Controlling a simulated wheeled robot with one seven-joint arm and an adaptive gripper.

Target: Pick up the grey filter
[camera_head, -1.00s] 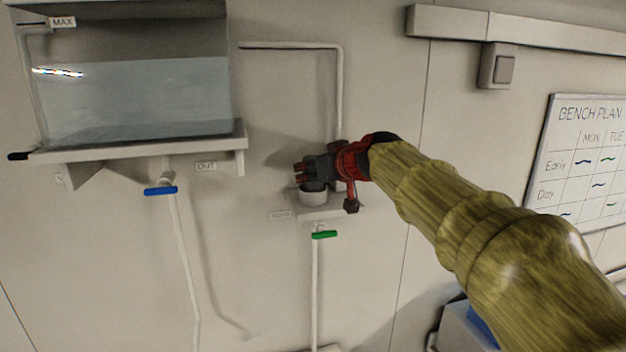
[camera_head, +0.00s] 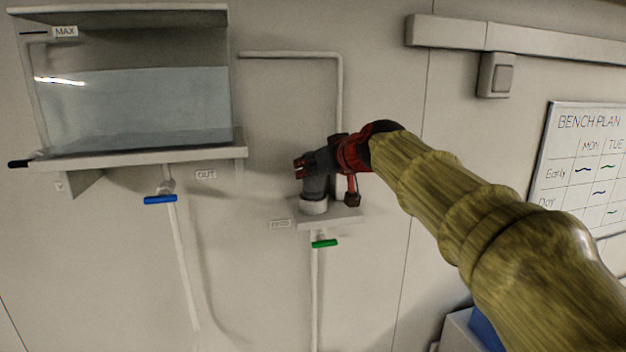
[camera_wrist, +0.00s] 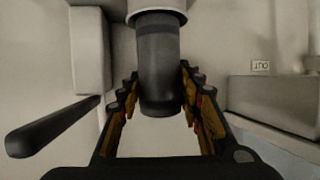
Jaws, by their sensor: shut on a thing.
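The grey filter (camera_head: 314,187) is a dark grey upright cylinder above a white round holder (camera_head: 313,206) on a small wall shelf (camera_head: 343,216). My gripper (camera_head: 306,165) is shut on the upper part of the filter. In the wrist view the filter (camera_wrist: 158,50) lies between my two fingers (camera_wrist: 160,85). Its far end meets the rim of the white holder (camera_wrist: 158,6). I cannot tell how much of the filter is still inside the holder.
A water tank (camera_head: 135,105) stands on a wall shelf to the left, with a blue-handled valve (camera_head: 160,200) below. A green-handled valve (camera_head: 324,243) hangs under the small shelf. A pipe (camera_head: 339,95) runs behind my gripper. A whiteboard (camera_head: 590,165) is on the right.

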